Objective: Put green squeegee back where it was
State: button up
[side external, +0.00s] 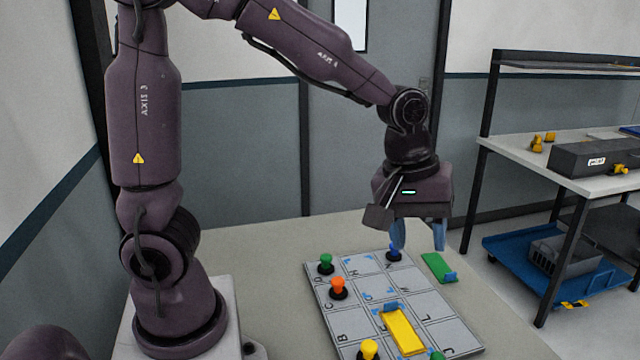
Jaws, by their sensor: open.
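The green squeegee (436,265) is a flat green piece with a blue end, lying on the table just beyond the right edge of the grey lettered board (345,319). My gripper (418,241) points down with its two blue fingers apart and nothing visible between them. It hangs above the far right part of the board, close to the squeegee in the picture. The right finger shows just above the squeegee, the left finger by the blue knob (393,251). The exact height gap is hard to tell.
On the board are a yellow squeegee (405,333), a green knob (326,261), an orange knob (338,286) and a yellow knob (369,348). Another green piece (437,355) is cut off at the bottom. The table (275,262) is clear left of the board.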

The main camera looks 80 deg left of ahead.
jog(key=s+a+r+m+t, duration=0.1)
jog(key=s+a+r+m, duration=0.1)
jog(key=s+m, duration=0.3)
jog(key=s+a+r+m+t+y, duration=0.1)
jog(key=s+a+r+m+t, duration=0.1)
jog(key=s+r+m, duration=0.3)
jog(key=s, duration=0.3)
jog(key=shift+a, duration=0.15)
